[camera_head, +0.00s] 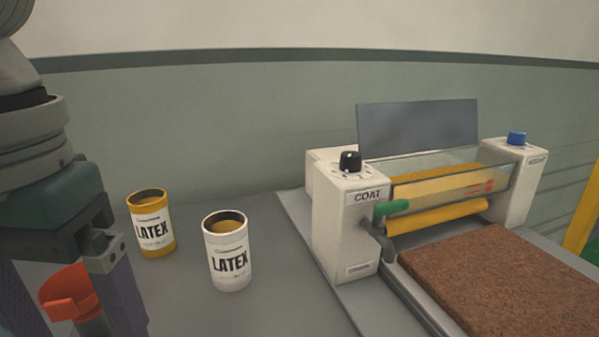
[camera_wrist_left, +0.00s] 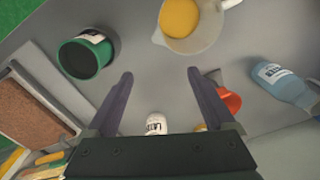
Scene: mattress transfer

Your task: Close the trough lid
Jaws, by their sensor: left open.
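The trough lid (camera_head: 418,126) is a dark grey flat panel. It stands upright at the back of the white coating machine (camera_head: 345,220), raised open above the trough. The trough (camera_head: 455,180) is yellow with a clear front wall, above a yellow roller (camera_head: 437,216). My left gripper (camera_wrist_left: 160,75) is open and empty, its two purple fingers spread over the table. In the head view its arm comes in at the far left, well apart from the lid, with the fingers partly cut off. My right gripper is not in view.
A yellow latex can (camera_head: 152,235) and a white latex can (camera_head: 228,262) stand between my left arm and the machine. A green crank handle (camera_head: 391,208) sticks out in front. A brown slab (camera_head: 495,275) lies on the bed. The wrist view shows a green can (camera_wrist_left: 85,55), jug (camera_wrist_left: 210,28) and bottle (camera_wrist_left: 285,85).

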